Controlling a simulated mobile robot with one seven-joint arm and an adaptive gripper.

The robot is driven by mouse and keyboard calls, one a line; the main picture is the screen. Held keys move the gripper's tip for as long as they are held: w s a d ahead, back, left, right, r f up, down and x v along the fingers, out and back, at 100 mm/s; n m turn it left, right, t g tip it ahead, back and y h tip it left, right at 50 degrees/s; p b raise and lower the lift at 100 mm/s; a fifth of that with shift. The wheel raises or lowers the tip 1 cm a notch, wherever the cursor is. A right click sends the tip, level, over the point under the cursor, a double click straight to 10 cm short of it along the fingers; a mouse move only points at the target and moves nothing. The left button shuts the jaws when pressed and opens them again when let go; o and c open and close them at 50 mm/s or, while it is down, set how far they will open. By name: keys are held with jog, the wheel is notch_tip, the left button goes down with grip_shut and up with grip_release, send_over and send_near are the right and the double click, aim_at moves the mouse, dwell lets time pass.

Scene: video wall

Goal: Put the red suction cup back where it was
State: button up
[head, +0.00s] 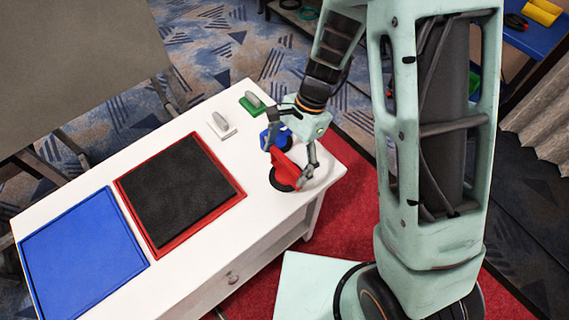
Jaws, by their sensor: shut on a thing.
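The red suction cup (286,170) has a red body and a dark round base. It is at the right end of the white table (215,283). My gripper (290,170) is shut on its red body from above. The dark base is at the tabletop; I cannot tell whether it touches. The fingers cover part of the cup.
A blue object (277,138) stands just behind my gripper. Two small items with grey handles, one green-based (252,106) and one white-based (221,127), stand at the back edge. A red-framed black panel (178,190) and a blue panel (82,258) lie left.

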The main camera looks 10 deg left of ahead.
aim_at(284, 172)
jog(key=shift+w+a+f, duration=0.2)
jog(key=shift+f, duration=1.7)
jog(key=shift+f+b, duration=0.2)
jog(key=shift+b, duration=0.15)
jog(key=o, duration=2.1)
jog(key=shift+r, duration=0.15)
jog(key=shift+r+p, duration=0.25)
jog(key=shift+p, duration=0.05)
jog(key=v, duration=1.1)
jog(key=shift+w+d+r, duration=0.15)
jog(key=shift+d+r, duration=0.1)
jog(key=shift+r, duration=0.05)
